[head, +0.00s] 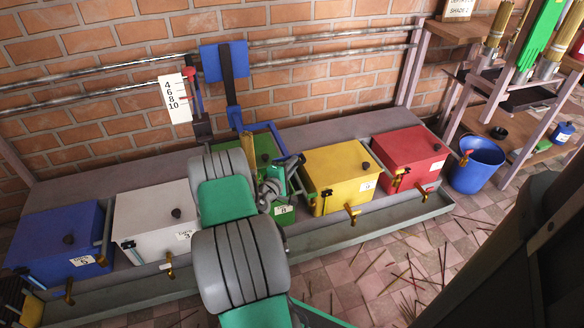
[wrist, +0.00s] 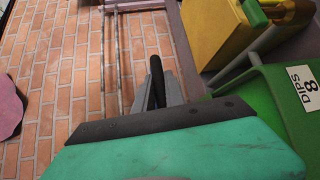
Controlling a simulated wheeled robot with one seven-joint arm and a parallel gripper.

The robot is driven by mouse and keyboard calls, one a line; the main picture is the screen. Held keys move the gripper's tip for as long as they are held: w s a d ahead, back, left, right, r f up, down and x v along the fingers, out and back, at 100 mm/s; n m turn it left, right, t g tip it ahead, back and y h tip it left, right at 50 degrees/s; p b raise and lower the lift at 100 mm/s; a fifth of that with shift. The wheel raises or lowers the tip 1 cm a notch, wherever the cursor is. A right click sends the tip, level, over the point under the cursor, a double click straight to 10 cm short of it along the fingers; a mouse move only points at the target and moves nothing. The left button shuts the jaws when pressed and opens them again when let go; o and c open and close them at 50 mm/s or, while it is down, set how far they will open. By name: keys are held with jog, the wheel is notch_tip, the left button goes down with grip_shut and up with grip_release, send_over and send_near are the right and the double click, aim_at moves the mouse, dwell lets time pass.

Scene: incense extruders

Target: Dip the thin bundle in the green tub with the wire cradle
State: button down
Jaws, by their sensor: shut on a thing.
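The green tub (head: 282,212) stands mid-row on the bench, between the white and yellow tubs, partly hidden by my arm. Its side and label "DIPS 8" show at the right of the wrist view (wrist: 268,95). A blue bent frame (head: 262,128) rises over the tub; I cannot tell whether it is the wire cradle. My gripper (wrist: 159,92) is shut on a dark, rod-like thing (wrist: 156,72), beside the green tub. What the rod belongs to is hidden. I cannot make out the thin bundle for sure.
White (head: 150,222), blue (head: 60,240), yellow (head: 338,172) and red (head: 410,152) tubs share the bench. A numbered scale (head: 174,98) stands behind. A blue bucket (head: 478,166) is at the right. Loose sticks litter the tiled floor (head: 400,272).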

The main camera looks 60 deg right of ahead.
notch_tip(320, 180, up, 10)
jog(key=p, duration=0.6)
jog(key=shift+r, duration=0.1)
jog(key=c, duration=1.4)
grip_release()
jog(key=a+r+p, duration=0.1)
jog(key=a+p, duration=0.1)
jog(key=a, duration=0.5)
jog(key=shift+a, duration=0.4)
